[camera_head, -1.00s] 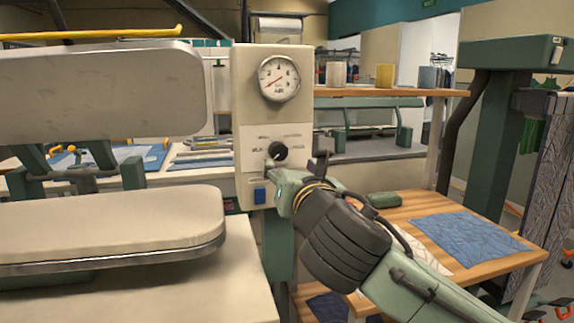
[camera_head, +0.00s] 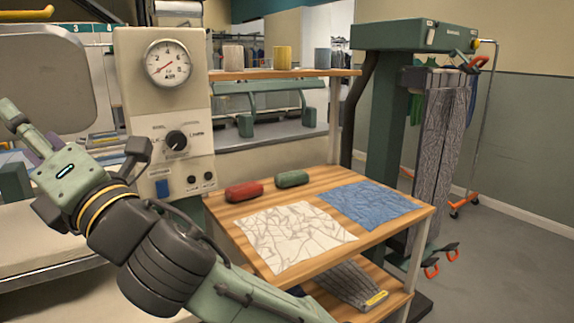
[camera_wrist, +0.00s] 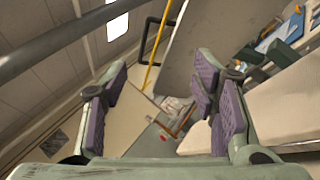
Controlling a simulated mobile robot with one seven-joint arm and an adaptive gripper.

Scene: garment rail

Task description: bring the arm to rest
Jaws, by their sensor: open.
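My gripper (camera_head: 45,142) is at the left of the head view, in front of the press and left of its control panel. In the wrist view my gripper (camera_wrist: 160,92) has its two purple-padded fingers spread wide, with nothing between them. Part of the fingers is hard to make out in the head view. My arm runs up from the bottom edge to the gripper.
The press panel (camera_head: 165,95) with its gauge stands close behind my arm. A wooden table (camera_head: 230,208) holds red (camera_head: 244,191) and green (camera_head: 292,178) rolls, white (camera_head: 290,235) and blue (camera_head: 368,204) cloths. Grey trousers (camera_head: 440,150) hang at right; the floor (camera_head: 510,240) there is clear.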

